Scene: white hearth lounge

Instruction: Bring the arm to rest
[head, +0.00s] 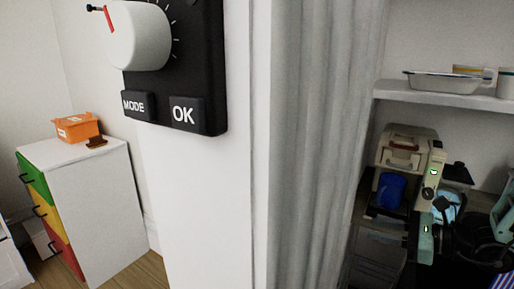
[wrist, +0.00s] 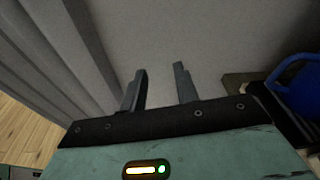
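My gripper (wrist: 160,69) shows in the wrist view with its two dark fingers apart and nothing between them. A plain grey-white surface lies behind the fingertips. In the head view, teal and cream parts of my arm are at the lower right, in front of the shelf unit. The fingers cannot be made out clearly there. A blue item (head: 390,190) stands close to the arm; a blue thing (wrist: 300,85) also shows at the right of the wrist view, apart from the fingers.
A grey curtain (head: 315,140) hangs left of the arm. A black panel (head: 200,75) with a white dial is on the near wall. An upper shelf (head: 440,95) holds a dish (head: 442,82) and mugs. An orange box (head: 77,127) sits on a drawer cabinet (head: 95,200) at left.

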